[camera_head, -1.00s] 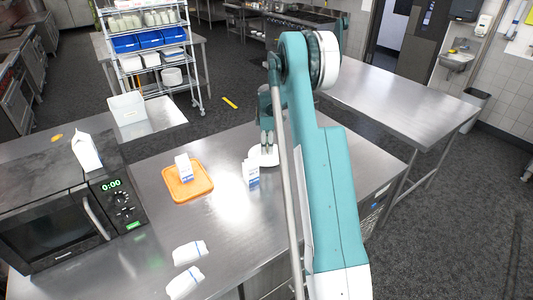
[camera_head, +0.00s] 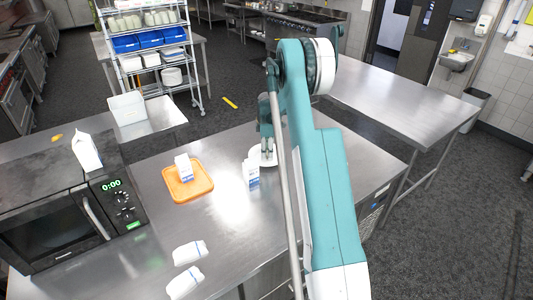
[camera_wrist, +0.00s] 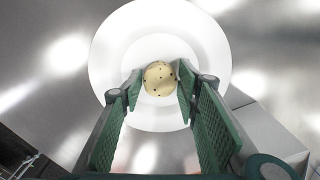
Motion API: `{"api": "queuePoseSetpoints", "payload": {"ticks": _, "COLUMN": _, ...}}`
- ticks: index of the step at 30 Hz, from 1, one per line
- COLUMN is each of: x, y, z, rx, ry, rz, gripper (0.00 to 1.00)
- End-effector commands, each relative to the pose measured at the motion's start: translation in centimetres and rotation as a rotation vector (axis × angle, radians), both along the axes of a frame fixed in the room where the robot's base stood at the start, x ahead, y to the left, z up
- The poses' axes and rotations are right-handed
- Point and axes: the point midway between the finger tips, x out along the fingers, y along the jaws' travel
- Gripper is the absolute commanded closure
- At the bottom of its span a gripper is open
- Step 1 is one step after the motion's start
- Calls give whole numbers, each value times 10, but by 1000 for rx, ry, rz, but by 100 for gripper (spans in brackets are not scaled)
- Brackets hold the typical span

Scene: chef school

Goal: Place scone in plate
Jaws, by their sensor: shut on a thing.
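A small round scone (camera_wrist: 158,78), pale yellow with dark specks, is between the fingertips of my gripper (camera_wrist: 158,92) in the wrist view. My gripper is shut on it. The round white plate (camera_wrist: 115,60) lies behind and around the scone in that view, with the scone over its inner area. I cannot tell whether the scone touches the plate. In the head view my gripper (camera_head: 266,145) points down at the plate (camera_head: 255,153), which is partly hidden by my arm. The scone cannot be made out there.
A white-and-blue carton (camera_head: 251,173) stands just in front of the plate. Another carton (camera_head: 183,167) stands on an orange tray (camera_head: 189,190) to the left. Two white packets (camera_head: 188,253) lie near the front. A microwave (camera_head: 65,220) stands at the left.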

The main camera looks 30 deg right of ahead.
Motion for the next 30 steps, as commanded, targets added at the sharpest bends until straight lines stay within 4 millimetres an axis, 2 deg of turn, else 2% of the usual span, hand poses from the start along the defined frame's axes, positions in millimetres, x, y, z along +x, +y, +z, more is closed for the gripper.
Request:
{"api": "queuePoseSetpoints", "payload": {"ticks": 5, "x": 0, "y": 0, "z": -4, "rx": 0, "ry": 0, "rz": 0, "gripper": 80}}
{"api": "queuePoseSetpoints", "payload": {"ticks": 6, "x": 0, "y": 0, "z": -3, "rx": 0, "ry": 0, "rz": 0, "gripper": 62}}
{"api": "queuePoseSetpoints", "payload": {"ticks": 9, "x": 0, "y": 0, "z": -3, "rx": 0, "ry": 0, "rz": 0, "gripper": 53}}
{"api": "queuePoseSetpoints", "payload": {"ticks": 23, "x": 0, "y": 0, "z": 0, "rx": 0, "ry": 0, "rz": 0, "gripper": 53}}
{"api": "queuePoseSetpoints", "payload": {"ticks": 30, "x": 0, "y": 0, "z": 21, "rx": 0, "ry": 0, "rz": 0, "gripper": 53}}
